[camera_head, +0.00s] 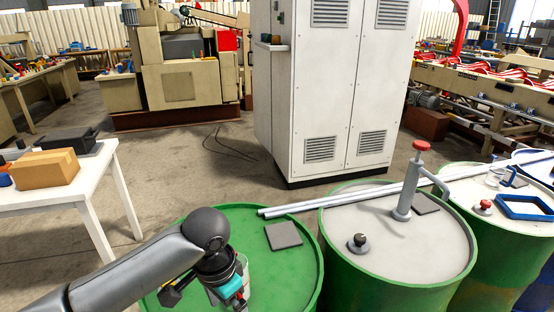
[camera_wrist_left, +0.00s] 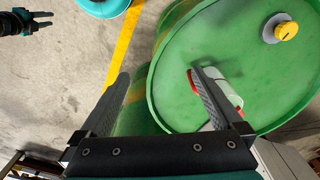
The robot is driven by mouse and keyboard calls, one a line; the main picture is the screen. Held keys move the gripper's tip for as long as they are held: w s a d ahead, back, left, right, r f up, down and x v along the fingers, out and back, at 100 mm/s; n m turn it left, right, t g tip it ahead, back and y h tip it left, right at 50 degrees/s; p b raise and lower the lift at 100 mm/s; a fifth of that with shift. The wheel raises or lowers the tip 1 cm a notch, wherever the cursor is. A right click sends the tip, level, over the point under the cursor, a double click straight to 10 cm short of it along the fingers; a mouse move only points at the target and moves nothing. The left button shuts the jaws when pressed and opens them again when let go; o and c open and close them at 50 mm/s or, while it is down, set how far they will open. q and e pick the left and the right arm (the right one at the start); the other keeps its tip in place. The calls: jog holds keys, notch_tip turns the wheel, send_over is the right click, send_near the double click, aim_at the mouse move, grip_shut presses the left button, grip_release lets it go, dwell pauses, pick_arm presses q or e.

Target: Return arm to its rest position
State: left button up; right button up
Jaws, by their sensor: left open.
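My left arm comes in from the left in the head view, and its gripper (camera_head: 232,296) hangs low over the near green drum (camera_head: 275,270). In the left wrist view the gripper (camera_wrist_left: 160,72) is open, its two fingers wide apart with nothing between them. A white and red object (camera_wrist_left: 232,92) on a green drum lid (camera_wrist_left: 190,60) is partly hidden behind the right finger. I cannot tell if they touch. A small black gripper (camera_wrist_left: 32,22), seemingly my right one, shows at the top left of the wrist view, too small to judge its jaws.
A white table (camera_head: 50,195) with a cardboard box (camera_head: 44,169) stands at the left. More green drums (camera_head: 400,245) stand at the right, one with a grey red-topped post (camera_head: 408,185). A tall white cabinet (camera_head: 335,90) stands behind. Floor between table and cabinet is mostly clear.

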jog(key=w, duration=0.5)
pick_arm(q)
jog(key=s+d+f+t+h, duration=0.1)
jog(key=s+d+f+h, duration=0.25)
jog(key=s+d, duration=0.2)
jog(key=s+a+f+n+t+y, duration=0.2)
jog(key=s+a+f+n+y, duration=0.15)
jog(key=s+a+n, duration=0.6)
notch_tip(320, 180, down, 28)
jog(key=s+a+m+g+b, duration=0.1)
jog(key=s+a+m+b, duration=0.15)
jog(key=b, duration=0.45)
jog(key=s+a+f+b, duration=0.1)
jog(key=s+f+b, duration=0.2)
jog(key=s+f, duration=0.4)
jog(key=s+a+f+m+g+b, duration=0.1)
jog(key=s+f+b, duration=0.2)
jog(key=s+f, duration=0.4)
notch_tip(320, 180, down, 6)
jog(key=shift+s+a+f+y+b, duration=0.1)
jog(key=shift+s+a+y+b, duration=0.2)
jog(key=shift+s+a+b, duration=0.1)
pick_arm(e)
notch_tip(320, 180, down, 14)
jog(key=s, duration=0.1)
jog(key=shift+s+r, duration=0.2)
jog(key=shift+s, duration=0.2)
jog(key=shift+a, duration=0.1)
